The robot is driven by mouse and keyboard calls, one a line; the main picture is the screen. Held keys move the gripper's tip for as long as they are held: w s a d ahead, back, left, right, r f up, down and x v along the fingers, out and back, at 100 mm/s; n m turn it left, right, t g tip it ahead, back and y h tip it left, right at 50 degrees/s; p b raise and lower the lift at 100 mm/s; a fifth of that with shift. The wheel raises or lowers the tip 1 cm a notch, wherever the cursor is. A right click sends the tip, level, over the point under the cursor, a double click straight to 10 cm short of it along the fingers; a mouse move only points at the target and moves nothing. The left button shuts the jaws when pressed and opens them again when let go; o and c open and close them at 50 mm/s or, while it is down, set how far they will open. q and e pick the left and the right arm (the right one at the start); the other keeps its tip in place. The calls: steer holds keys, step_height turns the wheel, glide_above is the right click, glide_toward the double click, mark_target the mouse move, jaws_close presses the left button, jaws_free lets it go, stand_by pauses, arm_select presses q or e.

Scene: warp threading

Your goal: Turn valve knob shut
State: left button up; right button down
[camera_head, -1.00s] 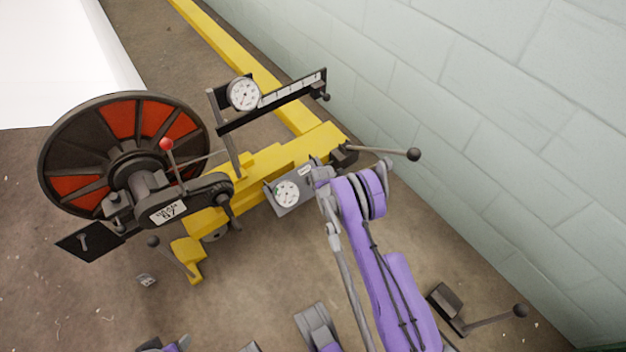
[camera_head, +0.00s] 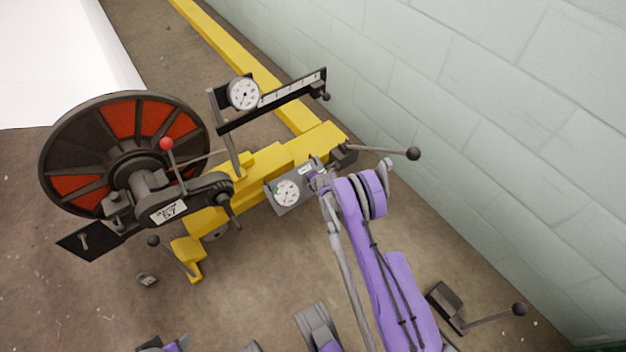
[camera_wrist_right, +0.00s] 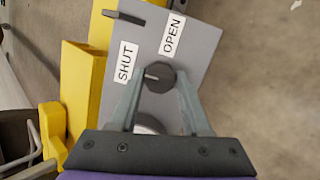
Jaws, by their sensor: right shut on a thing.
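The valve knob (camera_wrist_right: 160,77) is a dark round knob on a grey panel (camera_wrist_right: 200,60). Its light pointer line points left, toward the lower end of the SHUT label (camera_wrist_right: 125,62). The OPEN label (camera_wrist_right: 172,35) is above the knob. My right gripper (camera_wrist_right: 160,85) is shut on the knob, one finger on each side. In the head view the panel (camera_head: 276,200) is on the yellow frame, with a white gauge (camera_head: 287,193). My right gripper (camera_head: 318,181) is at its right end and hides the knob there. My left gripper is not in view.
A large black and red wheel (camera_head: 130,120) is at the left of the yellow frame (camera_head: 265,165). A lever with a black ball (camera_head: 413,153) is just beyond my right wrist. A pale block wall (camera_head: 480,110) is on the right.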

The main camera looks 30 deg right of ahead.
stand_by(0.3)
steer(key=shift+c, duration=1.8)
jaws_free()
steer(key=p+v, duration=0.2)
steer(key=v, duration=0.9)
steer(key=shift+p, duration=0.4)
